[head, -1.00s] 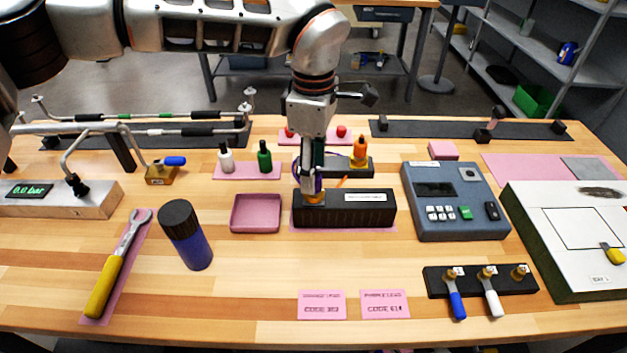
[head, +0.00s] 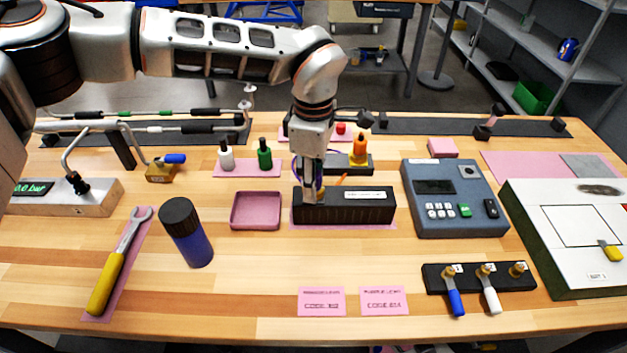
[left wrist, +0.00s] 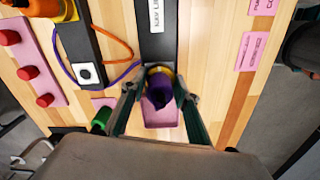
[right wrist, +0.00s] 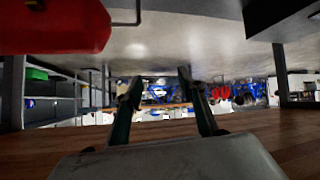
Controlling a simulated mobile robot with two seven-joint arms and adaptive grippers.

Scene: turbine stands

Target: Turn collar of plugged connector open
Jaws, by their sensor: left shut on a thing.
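A black box (head: 345,207) with a white label lies on a pink mat near the table's middle. A purple connector (left wrist: 160,92) sits at the box's left end, with a yellow collar (left wrist: 157,70) around its base; the left wrist view shows both. My left gripper (head: 310,194) points down there, its fingers on both sides of the connector and shut at the collar. The fingers hide much of the collar in the head view. My right gripper (right wrist: 158,85) is open and empty, with its fingers apart; it is out of the head view.
A second black box (head: 338,167) stands behind with an orange plug (head: 360,150), and purple and orange cables run beside it. A pink tray (head: 256,211) lies to the left. A grey keypad unit (head: 455,200) stands to the right.

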